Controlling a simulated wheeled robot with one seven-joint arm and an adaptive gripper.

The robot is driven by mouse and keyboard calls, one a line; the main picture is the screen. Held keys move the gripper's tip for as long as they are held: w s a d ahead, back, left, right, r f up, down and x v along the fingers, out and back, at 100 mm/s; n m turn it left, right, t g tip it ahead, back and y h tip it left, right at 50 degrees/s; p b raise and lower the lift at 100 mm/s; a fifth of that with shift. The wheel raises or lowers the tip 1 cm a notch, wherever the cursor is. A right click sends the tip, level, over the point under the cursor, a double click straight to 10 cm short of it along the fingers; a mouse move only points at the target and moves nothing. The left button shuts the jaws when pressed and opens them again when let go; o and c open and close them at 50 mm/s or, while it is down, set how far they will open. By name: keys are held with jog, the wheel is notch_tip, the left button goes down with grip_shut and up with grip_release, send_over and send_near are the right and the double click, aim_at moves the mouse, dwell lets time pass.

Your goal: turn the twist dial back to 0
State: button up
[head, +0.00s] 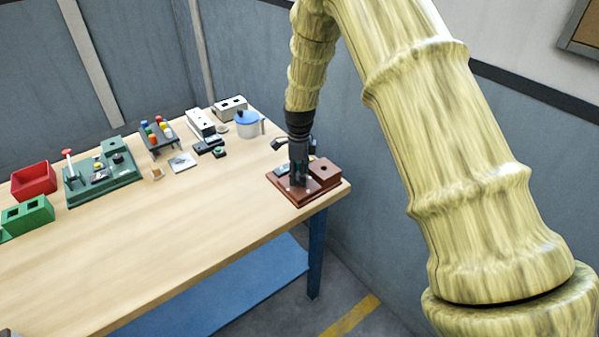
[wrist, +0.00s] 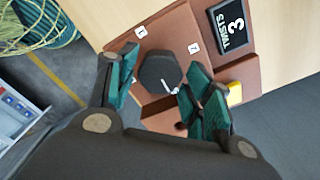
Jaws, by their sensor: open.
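The twist dial (wrist: 158,70) is a dark faceted knob on a reddish-brown board (wrist: 183,25). Its white pointer mark (wrist: 170,87) is on the lower right side in the wrist view. A black display (wrist: 232,24) beside it reads "3 TWISTS". My gripper (wrist: 160,74) is open, its teal fingers apart on the left and right of the dial. I cannot tell whether they touch it. In the head view my gripper (head: 298,180) points down over the brown board (head: 299,199) at the table's right corner, and hides the dial there.
Small white number tags (wrist: 140,31) sit around the dial. A yellow piece (wrist: 235,94) is beside the right finger. The wooden table (head: 170,240) is clear in front. A green board (head: 103,185), red bin (head: 34,181) and blue-lidded pot (head: 248,126) stand farther left and back.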

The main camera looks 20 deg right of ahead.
jog(key=shift+w+f, duration=0.1)
jog(key=shift+f, duration=0.35)
jog(key=shift+d, duration=0.1)
jog(key=c, duration=0.8)
jog(key=shift+o, duration=0.2)
jog(key=shift+n, duration=0.3)
